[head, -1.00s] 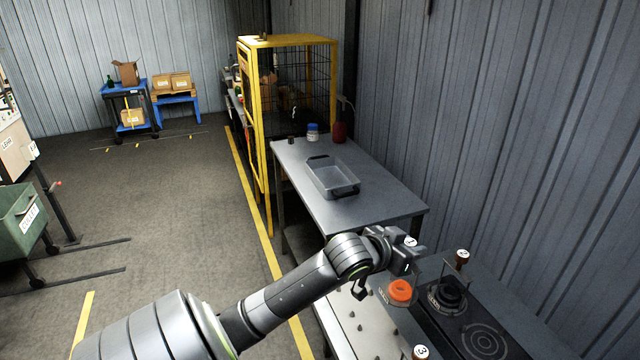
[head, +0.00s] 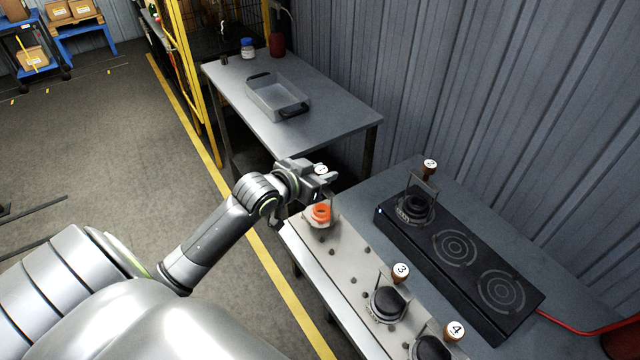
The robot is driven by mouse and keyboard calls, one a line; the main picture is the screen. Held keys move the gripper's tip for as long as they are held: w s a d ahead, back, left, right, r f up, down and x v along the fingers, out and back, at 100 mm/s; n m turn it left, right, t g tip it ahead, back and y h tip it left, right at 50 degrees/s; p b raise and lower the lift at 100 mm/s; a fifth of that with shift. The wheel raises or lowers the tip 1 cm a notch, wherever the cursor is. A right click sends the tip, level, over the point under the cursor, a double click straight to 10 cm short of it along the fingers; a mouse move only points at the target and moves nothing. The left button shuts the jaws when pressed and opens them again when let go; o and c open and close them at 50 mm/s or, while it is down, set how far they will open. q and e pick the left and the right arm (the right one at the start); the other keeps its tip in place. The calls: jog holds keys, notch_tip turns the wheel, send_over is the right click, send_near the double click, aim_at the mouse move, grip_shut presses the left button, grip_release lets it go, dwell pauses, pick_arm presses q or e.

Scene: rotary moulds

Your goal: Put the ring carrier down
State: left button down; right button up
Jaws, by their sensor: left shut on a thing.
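My left gripper (head: 322,178) is shut on the top of a ring carrier (head: 333,214), near its number disc. The carrier is a thin upright frame with a ring at its foot. An orange round mould (head: 320,212) sits in the ring. The carrier is upright at the far end of a pale metal rack plate (head: 343,262). I cannot tell whether its foot touches the plate. The gripper partly hides the carrier's top. My right gripper is not in view.
Carrier 2 (head: 429,166) stands with a dark mould on the black hot plate (head: 470,268), whose other ringed spots are bare. Carriers 3 (head: 400,271) and 4 (head: 454,330) stand nearer on the rack plate. A grey tray (head: 276,97) lies on the table behind.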

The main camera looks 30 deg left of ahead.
pick_arm(q)
jog(key=shift+f, duration=1.85)
jog(key=shift+f, duration=0.2)
jog(key=c, duration=1.1)
grip_release()
jog(key=shift+a, duration=0.1)
jog(key=shift+r, duration=0.1)
jog(key=v, duration=1.2)
